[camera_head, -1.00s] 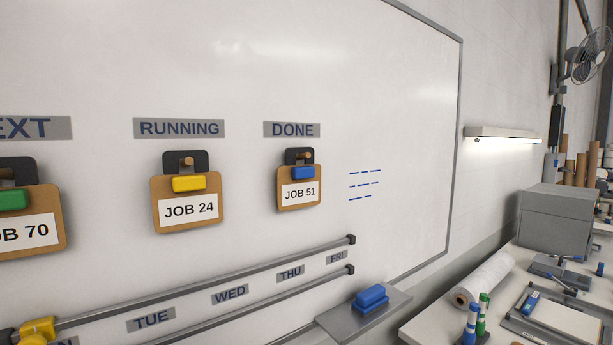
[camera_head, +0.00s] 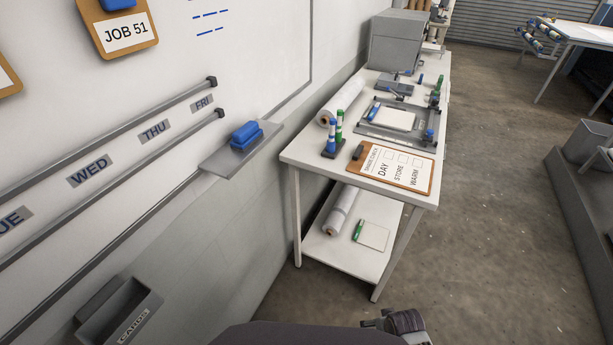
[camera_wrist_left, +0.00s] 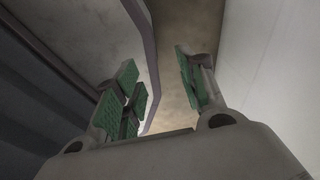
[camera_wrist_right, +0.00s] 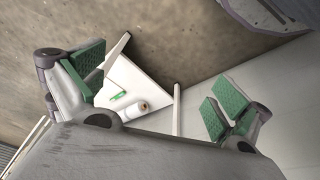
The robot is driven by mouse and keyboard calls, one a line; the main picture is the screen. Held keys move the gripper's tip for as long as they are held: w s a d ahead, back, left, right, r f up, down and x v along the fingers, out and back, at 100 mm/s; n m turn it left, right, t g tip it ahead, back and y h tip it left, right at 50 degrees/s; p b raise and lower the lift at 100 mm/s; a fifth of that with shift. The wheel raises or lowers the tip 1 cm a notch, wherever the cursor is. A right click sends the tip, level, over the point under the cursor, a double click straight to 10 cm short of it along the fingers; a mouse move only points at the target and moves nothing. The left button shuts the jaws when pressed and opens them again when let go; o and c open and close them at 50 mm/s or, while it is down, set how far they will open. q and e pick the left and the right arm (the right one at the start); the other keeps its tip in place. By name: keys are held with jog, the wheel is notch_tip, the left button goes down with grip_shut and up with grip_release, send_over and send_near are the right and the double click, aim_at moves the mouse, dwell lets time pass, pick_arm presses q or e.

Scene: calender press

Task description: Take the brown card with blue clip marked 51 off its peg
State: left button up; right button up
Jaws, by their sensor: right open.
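The brown card marked JOB 51 (camera_head: 124,29) hangs on the whiteboard at the top left of the head view. Its blue clip (camera_head: 118,3) is cut off by the top edge, and its peg is out of view. My right gripper (camera_wrist_right: 160,95) is open and empty in the right wrist view, its green pads wide apart, with the side table beyond. In the head view only a small part of an arm shows at the bottom. My left gripper (camera_wrist_left: 160,85) is open and empty in the left wrist view, beside a pale wall. Neither gripper is near the card.
A ledge (camera_head: 225,160) with a blue eraser (camera_head: 246,134) sticks out below the board. A grey CARDS bin (camera_head: 122,315) is at the lower left. A white table (camera_head: 300,155) with markers, a clipboard (camera_head: 392,168) and a paper roll stands along the wall. Open floor (camera_head: 490,220) lies right.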

jog(key=w+a+r+n+t+y+p, duration=0.2)
jog(key=w+a+r, duration=0.45)
jog(key=r, duration=1.05)
jog(key=w+a+r+t+y+b, duration=0.1)
jog(key=w+a+r+t+y, duration=0.4)
jog(key=r, duration=1.3)
jog(key=w+a+r+n+y+p, duration=0.1)
jog(key=w+a+r, duration=0.7)
jog(key=r, duration=0.9)
jog(key=s+a+r+n+y, duration=0.1)
jog(key=a+r+n+y, duration=0.1)
jog(key=a+r, duration=0.55)
jog(key=s+a+r+n+y, duration=0.1)
jog(key=s+a+r+y, duration=0.2)
jog(key=r, duration=0.7)
pick_arm(q)
jog(key=shift+s+d+r, duration=0.6)
jog(key=shift+d+r, duration=0.25)
jog(key=shift+r, duration=0.05)
pick_arm(e)
jog(key=n+g+y, duration=0.3)
jog(key=n, duration=0.2)
send_near(121, 10)
jog(key=d, duration=0.1)
jog(key=s+d, duration=0.1)
jog(key=d+r, duration=0.1)
jog(key=shift+s+d, duration=0.15)
jog(key=shift+d, duration=0.15)
jog(key=shift+r, duration=0.1)
